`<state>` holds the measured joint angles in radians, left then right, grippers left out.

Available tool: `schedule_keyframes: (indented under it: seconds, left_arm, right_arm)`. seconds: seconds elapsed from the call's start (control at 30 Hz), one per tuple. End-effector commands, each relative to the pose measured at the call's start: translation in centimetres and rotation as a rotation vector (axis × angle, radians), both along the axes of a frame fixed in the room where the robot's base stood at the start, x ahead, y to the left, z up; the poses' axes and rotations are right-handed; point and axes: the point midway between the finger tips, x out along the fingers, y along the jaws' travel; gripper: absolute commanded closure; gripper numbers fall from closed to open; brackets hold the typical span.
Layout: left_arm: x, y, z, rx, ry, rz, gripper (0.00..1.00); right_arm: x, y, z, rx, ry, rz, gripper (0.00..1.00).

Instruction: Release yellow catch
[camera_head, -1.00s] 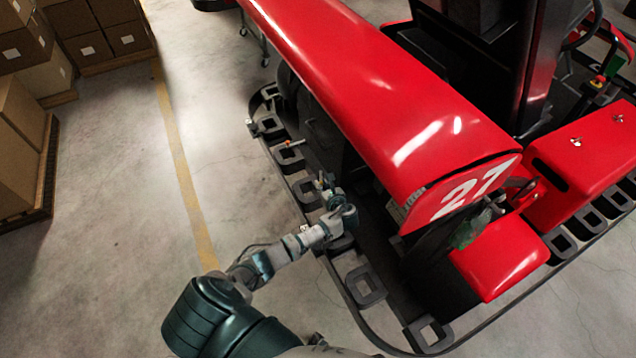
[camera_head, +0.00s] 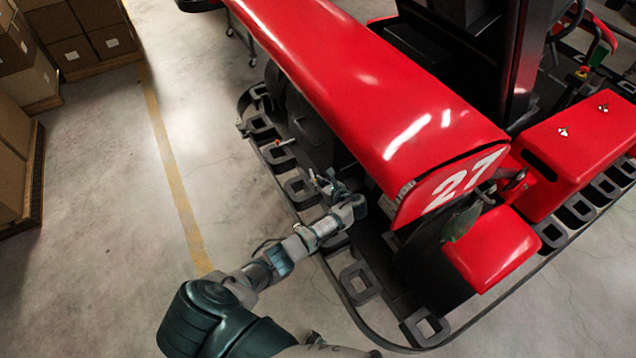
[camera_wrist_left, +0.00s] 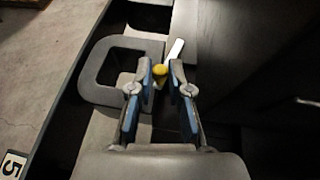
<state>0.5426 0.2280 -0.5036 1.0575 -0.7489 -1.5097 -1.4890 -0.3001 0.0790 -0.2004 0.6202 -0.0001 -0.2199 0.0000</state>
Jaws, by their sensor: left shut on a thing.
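The yellow catch (camera_wrist_left: 159,77) is a small yellow knob, seen from above in the left wrist view beside a thin pale metal lever (camera_wrist_left: 175,48). My left gripper (camera_wrist_left: 160,75) has its two blue-padded fingers on either side of the yellow knob and is shut on it. In the head view my left gripper (camera_head: 323,183) is low beside the red kart (camera_head: 390,110), at the inner edge of its dark bumper frame. The catch is too small to make out there. My right gripper is not in view.
The dark bumper frame (camera_head: 361,281) with square loops runs around the kart. Cardboard boxes (camera_head: 88,37) stand on pallets at the upper left. The concrete floor left of the kart is clear.

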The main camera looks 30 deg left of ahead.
Motion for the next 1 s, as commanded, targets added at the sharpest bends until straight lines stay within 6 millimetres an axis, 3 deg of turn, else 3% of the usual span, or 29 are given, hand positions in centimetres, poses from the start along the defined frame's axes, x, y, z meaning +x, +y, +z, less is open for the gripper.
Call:
schedule_keyframes:
  seconds: [0.03, 0.1, 0.47, 1.0]
  left_arm:
    - [0.0, -0.1, -0.2, -0.005, 0.002, -0.004, 0.75]
    - [0.0, -0.1, -0.2, -0.004, 0.001, -0.003, 0.58]
    - [-0.2, -0.5, 0.2, -0.003, -0.002, -0.003, 0.58]
    - [-3.1, -9.5, 3.9, -0.004, 0.000, -0.005, 0.58]
  right_arm:
    - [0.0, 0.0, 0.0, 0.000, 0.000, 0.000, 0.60]
    - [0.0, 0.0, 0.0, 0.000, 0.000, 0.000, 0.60]
    - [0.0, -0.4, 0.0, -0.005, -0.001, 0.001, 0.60]
    - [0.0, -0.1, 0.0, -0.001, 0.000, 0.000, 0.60]
